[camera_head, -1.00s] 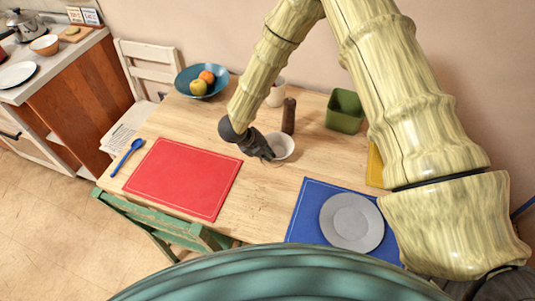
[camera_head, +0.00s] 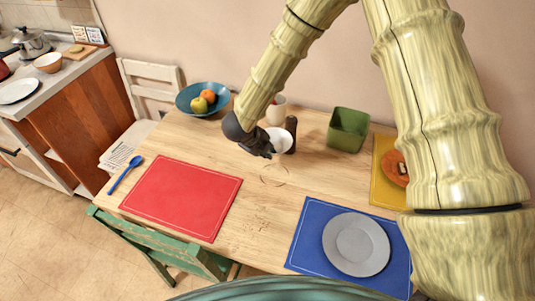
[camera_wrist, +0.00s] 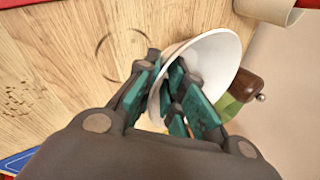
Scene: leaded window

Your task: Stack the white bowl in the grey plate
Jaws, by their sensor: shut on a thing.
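The white bowl (camera_head: 279,139) is in my gripper (camera_head: 267,152), behind the middle of the table. In the wrist view my gripper (camera_wrist: 172,95) is shut on the rim of the white bowl (camera_wrist: 215,62), one finger on each side of the wall. The bowl looks tilted there and appears lifted off the table. The grey plate (camera_head: 356,244) lies empty on the blue placemat (camera_head: 308,241) at the table's front right. My gripper is well behind and left of the plate.
A dark brown grinder-like object (camera_head: 291,132) stands close beside the bowl, with a pale cup (camera_head: 276,110) behind. A green square container (camera_head: 347,129) and a yellow placemat (camera_head: 386,178) are to the right. A red placemat (camera_head: 182,197) lies left. The wood between bowl and plate is clear.

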